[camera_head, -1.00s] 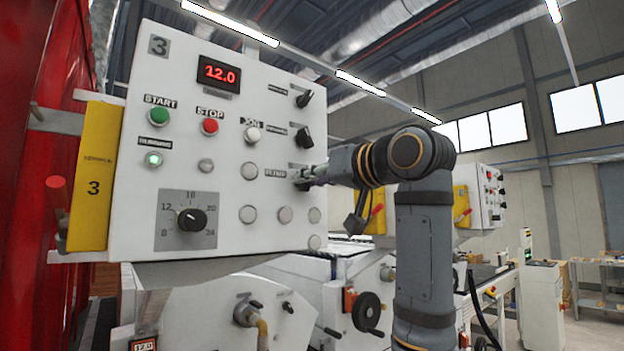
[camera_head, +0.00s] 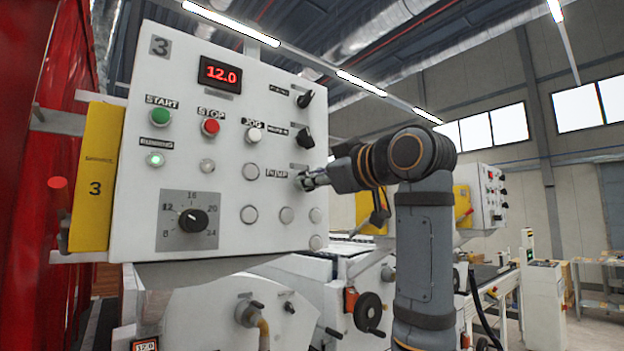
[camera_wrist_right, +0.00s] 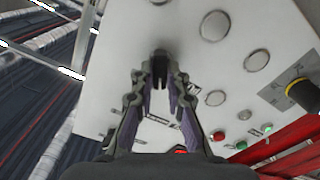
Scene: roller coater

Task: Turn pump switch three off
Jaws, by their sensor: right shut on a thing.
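The control panel marked 3 (camera_head: 225,90) fills the left of the head view. The pump switch is the dark knob beside the PUMP label (camera_head: 276,173), under two similar black selector switches. My right gripper (camera_head: 304,181) is at this switch and mostly covers it. In the right wrist view, the fingers (camera_wrist_right: 160,78) close around the dark switch knob (camera_wrist_right: 160,54) against the white panel. The knob's exact angle is hard to tell. My left gripper is not in view.
The panel also carries a red display reading 12.0 (camera_head: 219,75), a green START button (camera_head: 160,116), a red STOP button (camera_head: 210,127), a lit RUNNING lamp (camera_head: 156,159) and a dial (camera_head: 193,221). A handwheel (camera_head: 367,311) stands below.

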